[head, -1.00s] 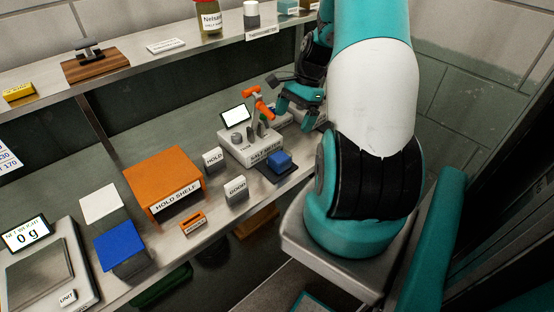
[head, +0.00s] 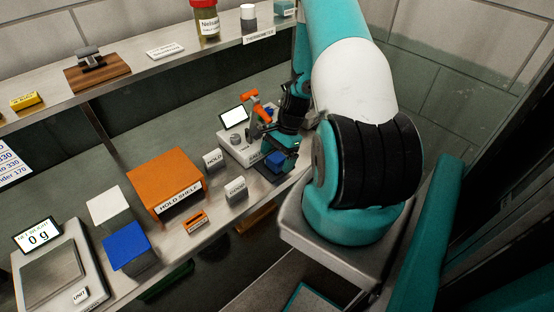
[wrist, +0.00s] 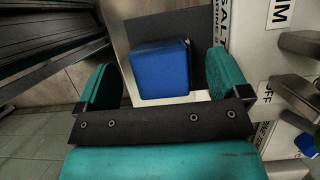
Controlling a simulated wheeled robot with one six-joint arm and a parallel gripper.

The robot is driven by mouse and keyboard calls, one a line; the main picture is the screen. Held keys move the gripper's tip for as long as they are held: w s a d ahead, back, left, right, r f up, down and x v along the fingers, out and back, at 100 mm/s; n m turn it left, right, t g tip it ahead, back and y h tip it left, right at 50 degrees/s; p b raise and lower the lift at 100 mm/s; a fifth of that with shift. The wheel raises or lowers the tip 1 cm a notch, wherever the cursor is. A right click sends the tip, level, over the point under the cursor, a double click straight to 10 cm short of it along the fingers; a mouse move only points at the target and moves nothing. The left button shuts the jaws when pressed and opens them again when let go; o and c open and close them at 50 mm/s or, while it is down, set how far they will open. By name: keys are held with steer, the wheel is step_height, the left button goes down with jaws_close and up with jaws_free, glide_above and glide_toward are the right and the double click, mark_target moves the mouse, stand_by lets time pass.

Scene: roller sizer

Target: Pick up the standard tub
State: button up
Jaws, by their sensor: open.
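A small blue block-shaped tub (head: 275,160) sits on a dark pad at the front of the white instrument. In the wrist view the blue tub (wrist: 160,68) lies between and beyond my two teal fingers. My gripper (wrist: 160,75) is open, one finger on each side of it, with gaps showing. In the head view my gripper (head: 284,146) is right at the tub and partly covers it. No label reading "standard" is legible.
The white instrument (head: 236,148) with an orange-handled part (head: 251,98) stands close beside my gripper. Small HOLD (head: 213,159) and GOOD (head: 236,188) signs, an orange hold shelf (head: 165,178) and a scale reading 0 g (head: 50,268) are farther left. A shelf runs above.

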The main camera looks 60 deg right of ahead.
steer(key=c, duration=1.1)
steer(key=shift+c, duration=0.2)
